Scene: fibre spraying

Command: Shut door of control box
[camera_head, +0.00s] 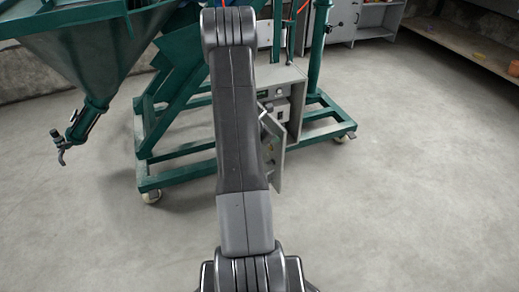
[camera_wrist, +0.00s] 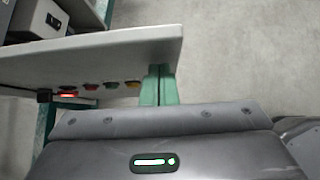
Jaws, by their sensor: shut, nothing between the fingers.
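The grey control box (camera_head: 291,100) stands on the green machine frame in the head view, partly hidden by my arm. Its door (camera_head: 277,160) hangs open towards me. In the wrist view the door (camera_wrist: 100,55) crosses the upper left as a light grey panel, with a row of red, green and yellow buttons (camera_wrist: 90,86) along its lower side. My gripper (camera_wrist: 160,80) shows there as two green fingers pressed together, empty. Their tips are at the door's free end; I cannot tell whether they touch it. In the head view my arm hides the gripper.
The green frame (camera_head: 175,180) stands on casters around the box. A green hopper (camera_head: 85,50) with a nozzle hangs at the left. Grey cabinets (camera_head: 365,18) and a wooden shelf (camera_head: 465,42) stand at the back right. The concrete floor at the right is clear.

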